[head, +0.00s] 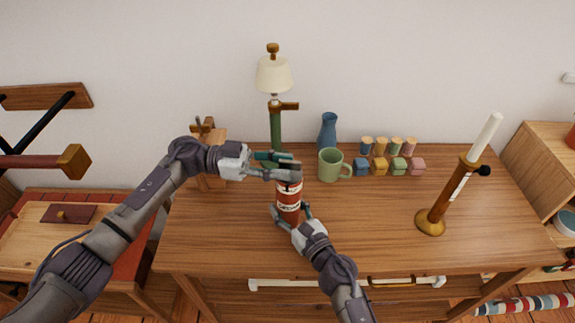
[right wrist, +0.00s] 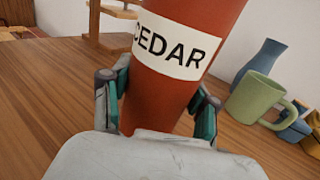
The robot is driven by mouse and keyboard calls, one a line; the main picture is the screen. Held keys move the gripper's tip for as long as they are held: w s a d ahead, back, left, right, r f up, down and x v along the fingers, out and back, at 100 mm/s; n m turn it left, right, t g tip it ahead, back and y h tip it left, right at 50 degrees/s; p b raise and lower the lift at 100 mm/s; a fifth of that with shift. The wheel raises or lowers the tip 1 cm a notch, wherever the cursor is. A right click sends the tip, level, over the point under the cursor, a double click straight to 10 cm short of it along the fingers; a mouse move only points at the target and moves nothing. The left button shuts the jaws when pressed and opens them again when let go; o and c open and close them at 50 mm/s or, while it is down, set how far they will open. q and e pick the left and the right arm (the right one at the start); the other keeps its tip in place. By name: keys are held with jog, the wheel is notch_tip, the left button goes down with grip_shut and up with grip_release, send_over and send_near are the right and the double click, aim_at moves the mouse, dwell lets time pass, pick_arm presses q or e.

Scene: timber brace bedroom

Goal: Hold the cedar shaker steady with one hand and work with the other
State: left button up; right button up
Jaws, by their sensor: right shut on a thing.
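The cedar shaker (head: 288,201) is a red cylinder with a white label and a dark top, standing upright near the middle of the wooden table. In the right wrist view the label on the shaker (right wrist: 175,65) reads CEDAR. My right gripper (head: 291,213) is shut around the shaker's lower body, a finger on each side (right wrist: 165,98). My left gripper (head: 290,167) comes in from the left at the shaker's dark top. Its fingers overlap the top in the head view, so I cannot tell whether they grip it.
A green mug (head: 330,165), a blue vase (head: 328,131), a lamp (head: 274,77) and a wooden stand (head: 210,150) are behind. Small coloured blocks (head: 379,166) lie right of the mug. A leaning candle holder (head: 432,220) stands further right. The right front tabletop (head: 385,240) is clear.

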pick_arm(q)
jog(key=shift+s+d, duration=0.1)
jog(key=shift+d, duration=0.8)
jog(key=shift+c, duration=0.3)
grip_shut()
